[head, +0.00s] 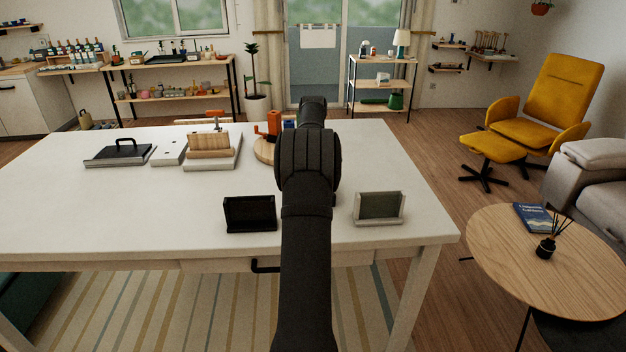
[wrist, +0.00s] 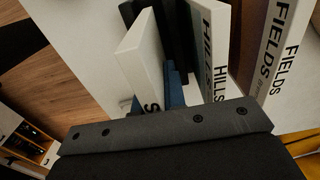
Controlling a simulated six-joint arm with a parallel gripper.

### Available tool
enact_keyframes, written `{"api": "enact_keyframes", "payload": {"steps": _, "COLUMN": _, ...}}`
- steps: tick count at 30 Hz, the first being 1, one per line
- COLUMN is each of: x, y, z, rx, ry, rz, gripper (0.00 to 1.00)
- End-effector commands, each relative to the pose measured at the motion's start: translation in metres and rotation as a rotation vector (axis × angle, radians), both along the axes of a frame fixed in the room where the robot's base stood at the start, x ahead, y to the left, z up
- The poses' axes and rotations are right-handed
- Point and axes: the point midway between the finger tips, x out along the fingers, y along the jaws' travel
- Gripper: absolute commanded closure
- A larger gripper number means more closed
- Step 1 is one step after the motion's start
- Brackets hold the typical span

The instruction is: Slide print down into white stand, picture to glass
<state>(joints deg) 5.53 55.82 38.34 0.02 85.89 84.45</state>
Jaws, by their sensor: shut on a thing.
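The white stand (head: 400,212) is on the right front of the white table, with a grey-green panel facing me. In the head view my gripper is hidden behind my own dark arm. In the wrist view its dark body (wrist: 175,132) fills the lower part. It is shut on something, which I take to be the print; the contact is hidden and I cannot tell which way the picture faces. Beyond the body stand white slabs lettered HILLS (wrist: 213,50) and FIELDS (wrist: 277,50), and a white slab (wrist: 143,62) with an S. A blue piece (wrist: 176,88) shows between them.
A black stand (head: 250,214) is at the table's front, left of my arm. A black-handled tray (head: 118,153), a wooden block (head: 209,142) on a pale base and an orange object (head: 274,122) are farther back. The white table (head: 130,205) is clear at front left.

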Motion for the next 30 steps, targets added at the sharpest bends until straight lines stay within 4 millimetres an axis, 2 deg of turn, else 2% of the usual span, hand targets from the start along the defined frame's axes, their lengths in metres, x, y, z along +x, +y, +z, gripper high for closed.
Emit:
{"api": "enact_keyframes", "payload": {"steps": 2, "x": -0.002, "y": -0.004, "z": 0.017, "rx": -0.001, "ry": -0.003, "rz": -0.003, "gripper": 1.00}}
{"api": "enact_keyframes", "payload": {"steps": 10, "x": -0.039, "y": -0.054, "z": 0.052, "rx": -0.001, "ry": -0.004, "rz": -0.004, "gripper": 1.00}}
{"api": "enact_keyframes", "payload": {"steps": 20, "x": -0.067, "y": -0.095, "z": 0.081, "rx": -0.001, "ry": -0.002, "rz": -0.003, "gripper": 1.00}}
{"api": "enact_keyframes", "payload": {"steps": 30, "x": -0.097, "y": -0.175, "z": 0.121, "rx": 0.000, "ry": -0.003, "rz": -0.004, "gripper": 1.00}}
